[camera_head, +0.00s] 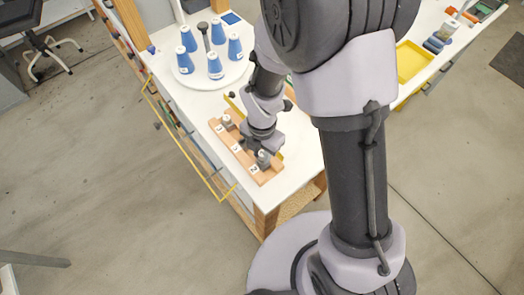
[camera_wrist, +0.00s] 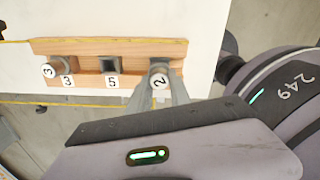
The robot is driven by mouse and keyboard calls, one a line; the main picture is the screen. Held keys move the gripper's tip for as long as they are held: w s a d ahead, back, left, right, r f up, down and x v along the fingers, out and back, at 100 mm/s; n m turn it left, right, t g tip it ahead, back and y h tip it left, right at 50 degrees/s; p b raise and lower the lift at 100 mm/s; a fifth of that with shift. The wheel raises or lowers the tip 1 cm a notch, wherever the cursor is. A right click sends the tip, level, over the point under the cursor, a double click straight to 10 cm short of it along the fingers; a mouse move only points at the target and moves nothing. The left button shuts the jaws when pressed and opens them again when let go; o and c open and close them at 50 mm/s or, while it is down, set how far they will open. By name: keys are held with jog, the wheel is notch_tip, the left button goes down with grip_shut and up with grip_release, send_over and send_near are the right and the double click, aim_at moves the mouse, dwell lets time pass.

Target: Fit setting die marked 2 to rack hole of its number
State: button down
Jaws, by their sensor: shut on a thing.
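The setting die marked 2 (camera_wrist: 159,80) is a grey cylinder with a white numbered end. It is between the fingers of my gripper (camera_wrist: 160,88), which is shut on it. The die (camera_head: 263,158) is upright at the right end of the wooden rack (camera_head: 271,175), over or in the end hole there. How deep it sits I cannot tell. The rack (camera_wrist: 135,45) shows labels 3 and 5 in the wrist view. The end label (camera_head: 254,169) shows in the head view, apparently a 2.
A die marked 3 (camera_wrist: 49,71) stands at the 3 end of the rack. A round white plate (camera_head: 190,83) with several blue cones stands farther back. A yellow tray (camera_head: 412,62) lies at right.

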aim_at(262, 154)
jog(key=shift+f, duration=0.2)
jog(key=shift+f, duration=0.2)
jog(key=shift+f+b, duration=1.1)
jog(key=shift+f, duration=0.1)
dwell(1.6)
jog(key=c, duration=1.1)
grip_release()
jog(key=shift+r, duration=0.1)
notch_tip(262, 154, up, 5)
jog(key=p, duration=0.4)
jog(key=shift+p, duration=0.3)
